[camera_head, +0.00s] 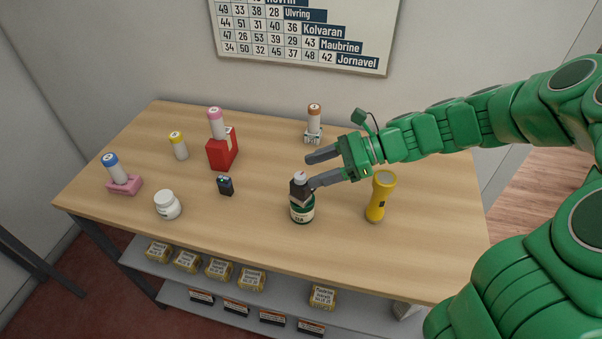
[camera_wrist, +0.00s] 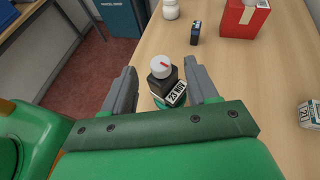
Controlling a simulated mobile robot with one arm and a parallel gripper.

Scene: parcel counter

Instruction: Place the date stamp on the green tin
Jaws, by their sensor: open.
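The date stamp (camera_head: 299,190) is a black block with a white knob and a date label. It stands upright on top of the green tin (camera_head: 302,214), which has a pale label band. In the wrist view the stamp (camera_wrist: 161,83) shows its red-marked knob, with a little of the green tin's rim beneath it. My gripper (camera_head: 310,171) is open at the stamp's height. In the wrist view its two fingers (camera_wrist: 163,76) lie on either side of the stamp, with gaps showing between them and it.
A yellow flashlight (camera_head: 379,197) stands right of the tin. A small dark item (camera_head: 225,185), a white jar (camera_head: 167,205) and a red box (camera_head: 219,154) stand to the left. An orange-capped cylinder (camera_head: 314,118) stands behind. The counter's front edge is close; bare wood surrounds the tin.

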